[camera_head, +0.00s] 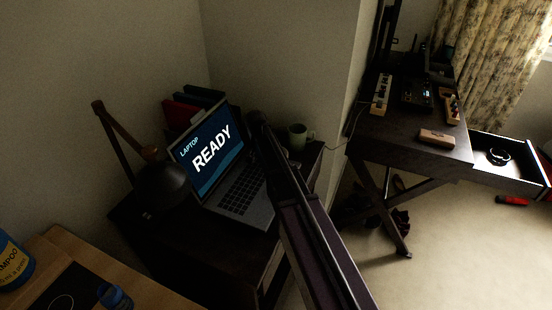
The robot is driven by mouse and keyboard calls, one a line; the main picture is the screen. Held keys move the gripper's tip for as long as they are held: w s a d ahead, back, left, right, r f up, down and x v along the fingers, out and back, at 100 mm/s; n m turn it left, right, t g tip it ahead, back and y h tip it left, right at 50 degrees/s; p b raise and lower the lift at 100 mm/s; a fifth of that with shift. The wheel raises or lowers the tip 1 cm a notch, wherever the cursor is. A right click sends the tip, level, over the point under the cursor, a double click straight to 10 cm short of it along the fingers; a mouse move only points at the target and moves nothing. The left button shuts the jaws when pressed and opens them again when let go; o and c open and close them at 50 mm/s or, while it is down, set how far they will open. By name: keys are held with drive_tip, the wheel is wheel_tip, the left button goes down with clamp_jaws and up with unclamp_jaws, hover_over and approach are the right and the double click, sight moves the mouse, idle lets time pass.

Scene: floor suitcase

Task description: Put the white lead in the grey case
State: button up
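I see no clear grey case in the head view. A small coiled thing (498,156), dark with pale edges, lies in an open drawer at the far right. It is too small and dim to tell whether it is the white lead. My gripper is not clearly in view. A long dark bar rises from the bottom centre, hiding part of the desk and the floor.
A dark desk holds a laptop (245,192), a lamp (160,185) and a green mug (297,137). The open drawer (520,176) juts from the right desk (400,133), which bears a brown box (436,138). A red thing (511,201) lies on carpet (470,250).

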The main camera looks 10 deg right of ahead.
idle(0.5)
clamp_jaws()
drive_tip(key=shift+r, duration=0.15)
wheel_tip(320, 180, up, 10)
drive_tip(key=p, duration=1)
idle(0.8)
